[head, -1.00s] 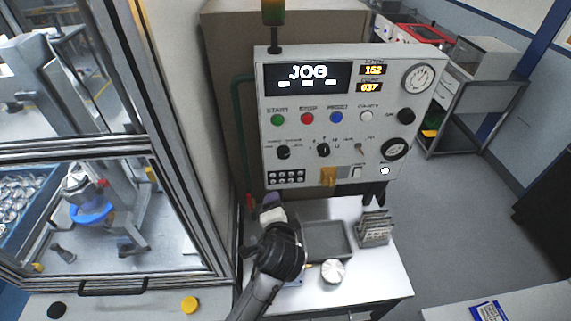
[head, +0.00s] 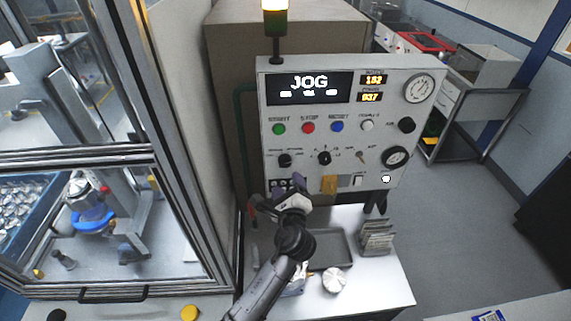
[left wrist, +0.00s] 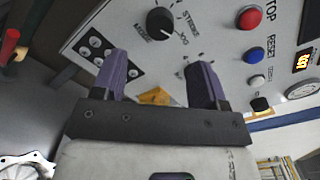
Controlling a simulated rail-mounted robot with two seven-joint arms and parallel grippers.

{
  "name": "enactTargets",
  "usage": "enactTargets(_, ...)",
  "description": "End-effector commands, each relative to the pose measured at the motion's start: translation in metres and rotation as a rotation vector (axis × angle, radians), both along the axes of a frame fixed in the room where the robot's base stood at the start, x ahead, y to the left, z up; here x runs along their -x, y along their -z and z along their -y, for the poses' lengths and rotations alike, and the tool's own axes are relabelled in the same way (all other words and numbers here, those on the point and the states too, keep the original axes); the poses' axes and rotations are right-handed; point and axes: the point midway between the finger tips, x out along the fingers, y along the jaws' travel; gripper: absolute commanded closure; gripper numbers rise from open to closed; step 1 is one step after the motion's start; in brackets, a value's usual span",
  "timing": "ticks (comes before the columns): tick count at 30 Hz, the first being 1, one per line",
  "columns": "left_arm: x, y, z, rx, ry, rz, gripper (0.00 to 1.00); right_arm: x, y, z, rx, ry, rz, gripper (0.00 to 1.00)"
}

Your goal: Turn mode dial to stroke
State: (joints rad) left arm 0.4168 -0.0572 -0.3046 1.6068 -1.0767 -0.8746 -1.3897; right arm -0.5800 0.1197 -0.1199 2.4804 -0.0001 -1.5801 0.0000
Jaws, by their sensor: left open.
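The mode dial (head: 284,160) is a black knob at the lower left of the grey control panel (head: 262,110). In the left wrist view the dial (left wrist: 160,22) is at the top, with the words MODE, STROKE and JOG beside it. The panel display (head: 311,84) reads JOG. My left gripper (head: 291,197) is just below the dial, in front of the panel's lower edge. Its two purple fingers (left wrist: 160,68) are open and empty, apart from the dial. A second black selector knob (head: 324,158) sits to the right. My right gripper is not in view.
Green, red and blue (head: 337,126) buttons sit above the dials. A socket block (left wrist: 95,46) lies close by the fingers, and a yellow tag (head: 329,184) hangs at the panel's bottom. Below are a grey tray (head: 345,262), a round metal part (head: 334,281) and racked plates (head: 377,240).

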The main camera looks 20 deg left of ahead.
Motion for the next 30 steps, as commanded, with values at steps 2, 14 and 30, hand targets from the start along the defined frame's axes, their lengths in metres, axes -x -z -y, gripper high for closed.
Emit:
enactTargets(2, -0.015, -0.002, -0.007, -0.001, -0.001, 0.000, 0.33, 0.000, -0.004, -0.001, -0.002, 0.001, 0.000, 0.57)
enactTargets(14, -0.064, 0.000, -0.031, 0.000, -0.001, 0.001, 0.33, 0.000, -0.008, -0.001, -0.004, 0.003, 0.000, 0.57)
enactTargets(30, -0.074, 0.000, -0.035, 0.003, 0.000, 0.001, 0.33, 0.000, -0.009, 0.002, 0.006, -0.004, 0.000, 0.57)
